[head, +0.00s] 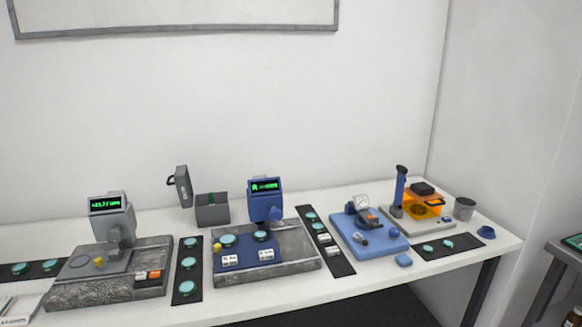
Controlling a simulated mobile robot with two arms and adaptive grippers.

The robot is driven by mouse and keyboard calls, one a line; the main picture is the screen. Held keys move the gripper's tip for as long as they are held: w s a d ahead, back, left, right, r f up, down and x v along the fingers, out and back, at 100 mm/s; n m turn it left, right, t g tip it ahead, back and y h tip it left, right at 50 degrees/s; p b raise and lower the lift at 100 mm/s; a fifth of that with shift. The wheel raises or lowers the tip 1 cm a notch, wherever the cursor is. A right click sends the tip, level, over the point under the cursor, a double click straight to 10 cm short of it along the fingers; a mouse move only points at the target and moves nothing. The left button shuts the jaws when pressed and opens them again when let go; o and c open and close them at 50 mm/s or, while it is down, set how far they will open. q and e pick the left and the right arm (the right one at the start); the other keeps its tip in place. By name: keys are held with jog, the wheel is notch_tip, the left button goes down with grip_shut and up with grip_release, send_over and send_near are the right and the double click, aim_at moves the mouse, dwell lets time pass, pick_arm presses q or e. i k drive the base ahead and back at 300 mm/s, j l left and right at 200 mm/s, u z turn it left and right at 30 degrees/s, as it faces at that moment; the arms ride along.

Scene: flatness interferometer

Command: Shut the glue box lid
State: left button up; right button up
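A small dark grey box (212,211) stands at the back of the bench, between the two instruments with green displays. A grey lid-like panel (181,186) with a black handle stands upright at its left side, raised above the box. This looks like the glue box with its lid open, though I can read no label. A green strip shows at the box's top; the rest of its inside is hard to make out. Neither of my grippers is in view.
A grey instrument (110,219) stands left of the box and a blue-headed one (264,200) to its right, close by. Black mats (188,248) with teal discs lie in front. Farther right are a blue fixture (368,236), an orange box (420,204) and a grey cup (464,208).

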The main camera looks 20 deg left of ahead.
aim_at(181, 177)
jog(key=j+u, duration=0.2)
jog(key=j, duration=0.5)
jog(key=j+u, duration=0.15)
jog(key=j, duration=0.55)
jog(key=i+j+u, duration=0.2)
jog(key=j, duration=0.45)
